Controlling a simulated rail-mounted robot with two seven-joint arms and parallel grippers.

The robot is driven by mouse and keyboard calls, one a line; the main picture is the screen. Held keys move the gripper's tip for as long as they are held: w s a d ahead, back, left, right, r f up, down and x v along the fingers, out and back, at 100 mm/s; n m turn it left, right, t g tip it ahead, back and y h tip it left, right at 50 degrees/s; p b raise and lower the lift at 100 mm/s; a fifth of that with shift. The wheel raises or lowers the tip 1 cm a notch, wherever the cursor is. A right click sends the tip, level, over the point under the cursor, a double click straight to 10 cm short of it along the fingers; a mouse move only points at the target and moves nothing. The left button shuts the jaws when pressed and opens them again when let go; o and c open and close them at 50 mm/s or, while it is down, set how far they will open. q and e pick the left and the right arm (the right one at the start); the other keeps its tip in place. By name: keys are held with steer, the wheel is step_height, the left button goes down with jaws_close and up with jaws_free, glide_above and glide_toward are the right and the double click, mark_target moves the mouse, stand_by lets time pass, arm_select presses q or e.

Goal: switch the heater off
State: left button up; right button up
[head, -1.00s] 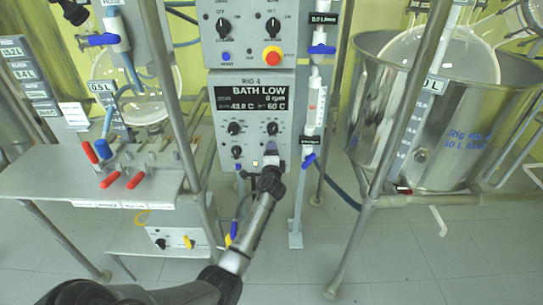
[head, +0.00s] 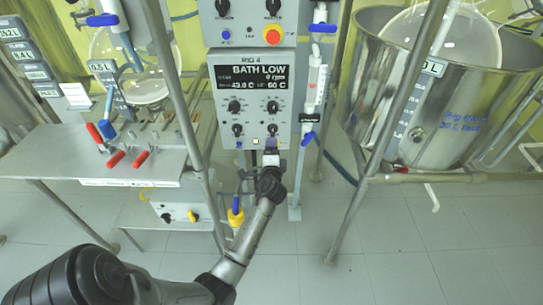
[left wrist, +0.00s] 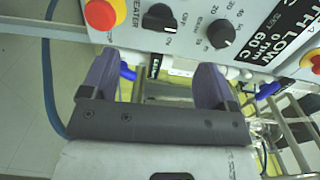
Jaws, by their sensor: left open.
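The grey Rig 4 control panel (head: 222,140) is in the middle of the head view, with a lit display (head: 250,88) reading BATH LOW and 60 C. A black OFF/ON knob (left wrist: 158,16) has the word HEATER beside it in the left wrist view; it appears to be the lower right knob (head: 272,129) in the head view. My left gripper (head: 271,146) is at the panel's lower edge, just below that knob. In the wrist view its purple fingers (left wrist: 155,68) are apart and empty, with the knob beyond them. My right gripper is out of view.
A red button on yellow (left wrist: 102,14) sits beside the heater knob, and a scaled knob (left wrist: 221,33) is on its other side. A blue valve handle (head: 308,138) hangs right of the panel. Metal posts, a bench (head: 60,150) and a steel vessel (head: 440,110) flank it.

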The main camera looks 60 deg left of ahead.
arm_select(q)
steer(key=shift+p+v, duration=0.35)
steer(key=shift+v, duration=1.55)
